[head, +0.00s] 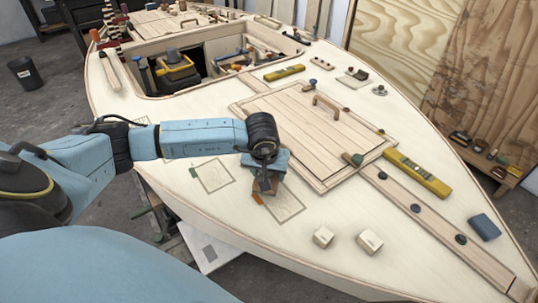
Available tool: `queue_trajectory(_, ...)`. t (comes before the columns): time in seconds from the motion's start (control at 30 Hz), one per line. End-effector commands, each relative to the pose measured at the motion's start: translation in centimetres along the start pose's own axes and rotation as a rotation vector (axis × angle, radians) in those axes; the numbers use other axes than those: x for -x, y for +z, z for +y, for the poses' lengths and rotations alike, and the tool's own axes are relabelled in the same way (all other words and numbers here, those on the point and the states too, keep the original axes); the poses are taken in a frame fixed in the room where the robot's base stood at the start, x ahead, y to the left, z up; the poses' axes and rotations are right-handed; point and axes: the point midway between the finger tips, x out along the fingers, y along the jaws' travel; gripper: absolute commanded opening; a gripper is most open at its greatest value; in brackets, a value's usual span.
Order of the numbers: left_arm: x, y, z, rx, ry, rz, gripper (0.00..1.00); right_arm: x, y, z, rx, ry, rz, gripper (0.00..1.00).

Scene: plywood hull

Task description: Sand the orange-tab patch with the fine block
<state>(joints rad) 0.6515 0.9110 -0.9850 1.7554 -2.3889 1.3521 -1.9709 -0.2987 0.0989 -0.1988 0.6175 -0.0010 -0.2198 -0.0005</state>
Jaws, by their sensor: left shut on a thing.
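My left gripper (264,188) reaches in from the left over the pale deck, pointing down at the outlined patch (290,208). It is shut on a brown block (271,203), which is mostly hidden by the fingers and sits at or just above the patch; I cannot tell if it touches. The block's grit is not readable. A small orange tab (257,199) shows at the patch's left edge. A second outlined patch (214,176) lies to the left, clear of the gripper. My right gripper is not in view.
Two pale wooden blocks (369,242) (323,237) stand on the front deck. A dark blue block (484,227) lies at the right. A slatted hatch (310,125) with a handle and a yellow level (417,173) lie beyond the patch. The open cockpit (205,60) holds tools.

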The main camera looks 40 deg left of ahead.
Motion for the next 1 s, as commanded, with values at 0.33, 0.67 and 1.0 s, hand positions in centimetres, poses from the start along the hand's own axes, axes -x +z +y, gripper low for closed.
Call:
queue_trajectory(0.33, 3.4, -1.0, -0.3, 0.006, -0.001, 0.002, 0.37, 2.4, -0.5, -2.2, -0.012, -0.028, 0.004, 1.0)
queue_trajectory(0.67, 5.0, -1.5, -0.6, 0.01, -0.003, 0.002, 0.37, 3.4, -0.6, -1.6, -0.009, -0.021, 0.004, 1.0)
queue_trajectory(1.0, 4.9, -1.4, -0.5, 0.01, -0.002, 0.002, 0.37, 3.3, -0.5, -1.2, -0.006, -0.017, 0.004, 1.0)
